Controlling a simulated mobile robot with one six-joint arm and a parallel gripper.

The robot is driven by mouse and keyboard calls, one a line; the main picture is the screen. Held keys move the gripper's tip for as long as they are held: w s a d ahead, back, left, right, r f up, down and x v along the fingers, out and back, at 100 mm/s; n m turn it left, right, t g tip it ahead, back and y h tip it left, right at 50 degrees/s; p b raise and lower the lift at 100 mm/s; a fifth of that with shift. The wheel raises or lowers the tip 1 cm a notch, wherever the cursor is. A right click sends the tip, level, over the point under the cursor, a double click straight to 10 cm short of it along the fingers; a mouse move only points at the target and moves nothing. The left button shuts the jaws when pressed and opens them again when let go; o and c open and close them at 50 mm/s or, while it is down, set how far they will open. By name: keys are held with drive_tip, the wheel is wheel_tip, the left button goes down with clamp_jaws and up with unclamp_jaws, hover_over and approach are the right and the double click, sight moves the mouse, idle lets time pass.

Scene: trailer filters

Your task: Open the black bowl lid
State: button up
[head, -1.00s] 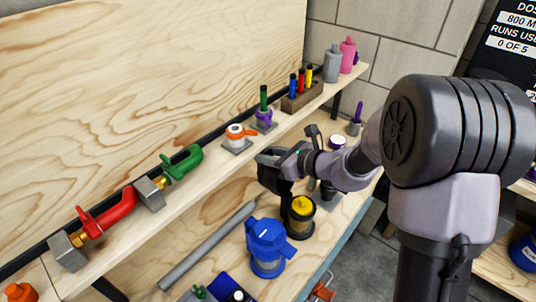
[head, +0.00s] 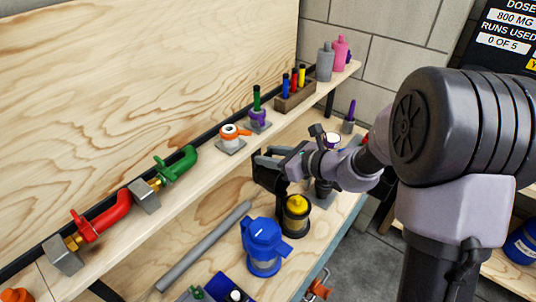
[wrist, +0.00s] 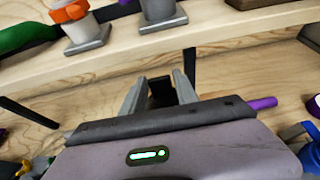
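The dark bowl (head: 296,227) stands on the lower bench, and a yellow knobbed part (head: 297,203) shows at its top. My gripper (head: 262,167) is above and left of the bowl, under the upper shelf, pointing toward the back panel. In the wrist view its two grey fingers (wrist: 160,95) stand apart, with a small dark shape between them; I cannot tell what this is. A dark upright piece (head: 281,190) shows between the gripper and the bowl. It may be the raised black lid or part of my gripper; the arm partly hides it.
A blue-topped clear canister (head: 263,250) stands left of the bowl, near a grey pipe (head: 205,247). The upper shelf (head: 185,197) carries red and green valves, an orange-ringed fitting (head: 231,137) and a rack of markers (head: 294,97). The shelf edge is close to my gripper.

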drive_tip(key=shift+o, duration=0.9)
drive_tip(key=shift+s+d+r, duration=0.1)
drive_tip(key=shift+d+r, duration=0.05)
drive_tip(key=shift+d, duration=0.05)
drive_tip(key=p+v, duration=0.4)
drive_tip(key=v, duration=1.3)
drive_tip(key=shift+p, duration=0.3)
drive_tip(key=shift+a, duration=0.15)
